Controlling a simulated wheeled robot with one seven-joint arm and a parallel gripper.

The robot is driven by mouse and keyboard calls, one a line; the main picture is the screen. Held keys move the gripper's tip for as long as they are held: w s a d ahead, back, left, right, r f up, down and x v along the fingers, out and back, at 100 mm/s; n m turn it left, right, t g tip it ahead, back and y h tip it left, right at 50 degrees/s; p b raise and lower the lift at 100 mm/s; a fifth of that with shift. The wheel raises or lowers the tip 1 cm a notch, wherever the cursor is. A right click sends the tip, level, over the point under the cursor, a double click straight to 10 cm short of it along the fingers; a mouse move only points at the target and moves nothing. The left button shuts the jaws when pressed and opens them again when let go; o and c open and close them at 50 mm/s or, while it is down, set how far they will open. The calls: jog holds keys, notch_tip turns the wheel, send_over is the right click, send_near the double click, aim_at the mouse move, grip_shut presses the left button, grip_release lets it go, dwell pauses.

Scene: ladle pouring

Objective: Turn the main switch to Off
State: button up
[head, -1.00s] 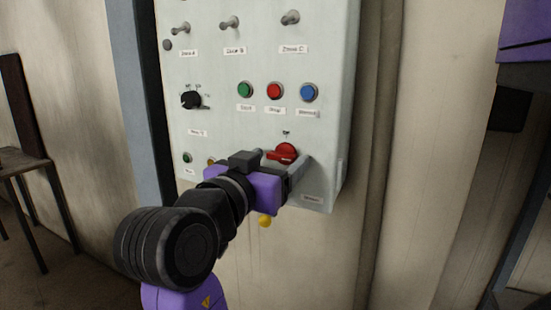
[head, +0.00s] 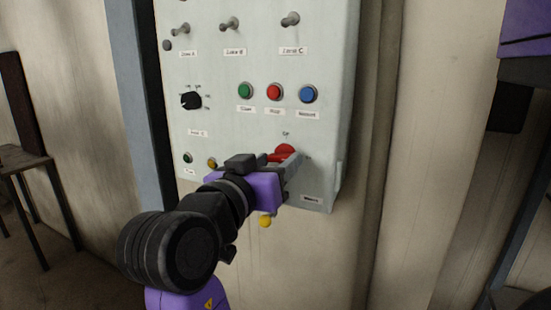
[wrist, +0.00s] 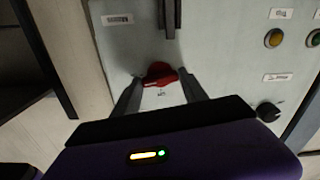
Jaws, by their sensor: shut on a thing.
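The main switch is a red rotary knob (head: 284,152) low on the right of the pale panel. Small labels sit above it and to its right, too blurred to read. My gripper (head: 283,165) reaches in from the lower left and is shut on the red knob, partly covering it. In the wrist view the red knob (wrist: 160,73) shows between the two dark fingers of my gripper (wrist: 160,84). The knob's exact angle is hard to tell behind the fingers.
The panel (head: 225,125) also carries green (head: 245,91), red (head: 274,92) and blue (head: 309,93) buttons, a black selector (head: 191,101) and toggle levers (head: 290,19) along the top. A table (head: 25,163) stands at far left.

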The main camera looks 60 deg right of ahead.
jog(key=n+p, duration=0.2)
jog(key=n, duration=0.1)
jog(key=shift+r+n, duration=0.1)
jog(key=shift+n, duration=0.2)
jog(key=n, duration=0.3)
jog(key=shift+n, duration=0.3)
jog(key=n, duration=0.4)
jog(key=shift+n, duration=2.3)
jog(key=o, duration=1.4)
jog(key=shift+a, duration=0.15)
jog(key=a+b, duration=0.1)
jog(key=a, duration=0.6)
jog(key=shift+s+a+b, duration=0.1)
jog(key=shift+a+b, duration=0.2)
jog(key=shift+b, duration=0.1)
